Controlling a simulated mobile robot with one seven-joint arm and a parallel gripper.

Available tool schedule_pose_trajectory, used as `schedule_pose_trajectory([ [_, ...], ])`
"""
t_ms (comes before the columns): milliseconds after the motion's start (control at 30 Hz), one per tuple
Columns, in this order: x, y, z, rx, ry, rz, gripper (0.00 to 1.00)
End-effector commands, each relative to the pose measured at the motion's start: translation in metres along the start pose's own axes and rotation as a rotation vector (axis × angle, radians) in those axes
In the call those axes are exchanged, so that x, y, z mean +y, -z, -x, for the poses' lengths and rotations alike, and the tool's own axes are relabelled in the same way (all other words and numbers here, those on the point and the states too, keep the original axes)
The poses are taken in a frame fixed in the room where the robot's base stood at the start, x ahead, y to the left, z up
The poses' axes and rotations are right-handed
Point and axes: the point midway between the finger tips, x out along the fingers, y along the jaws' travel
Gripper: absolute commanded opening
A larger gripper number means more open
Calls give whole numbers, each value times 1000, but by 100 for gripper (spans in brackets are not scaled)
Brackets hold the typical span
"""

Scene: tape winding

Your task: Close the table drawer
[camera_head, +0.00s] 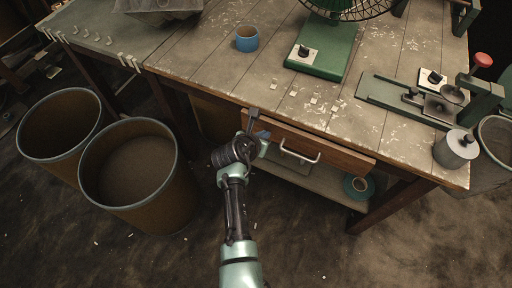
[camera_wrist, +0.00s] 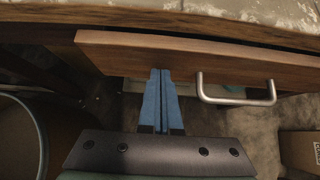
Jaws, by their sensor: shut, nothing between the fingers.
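The table drawer has a brown wooden front (camera_head: 335,150) with a metal bar handle (camera_head: 300,156). The front stands a little out from the table edge. In the wrist view the drawer front (camera_wrist: 215,62) crosses the top, with a dark gap above it and the handle (camera_wrist: 237,98) at right. My gripper (camera_head: 253,117) is at the left end of the drawer front. In the wrist view my gripper (camera_wrist: 160,72) has its blue fingers together and empty, tips at the front's lower part, left of the handle. I cannot tell whether they touch it.
The worn wooden table (camera_head: 225,75) holds a blue cup (camera_head: 247,39), a green fan base (camera_head: 325,45) and a green winding device (camera_head: 400,100). Two round bins (camera_head: 170,190) (camera_head: 30,150) stand at left. A shelf (camera_head: 325,184) with a teal roll (camera_head: 358,187) lies below the drawer.

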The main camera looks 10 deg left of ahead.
Motion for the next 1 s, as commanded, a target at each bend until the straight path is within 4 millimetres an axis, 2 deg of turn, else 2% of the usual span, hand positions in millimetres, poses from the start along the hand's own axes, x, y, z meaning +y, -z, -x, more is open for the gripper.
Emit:
schedule_pose_trajectory([
  [100, 0, -12, -17, -2, 2, 0, 0],
  [333, 0, -27, -31, -1, 1, 0, 0],
  [1000, 2, -35, -30, -11, -1, -1, 0],
])
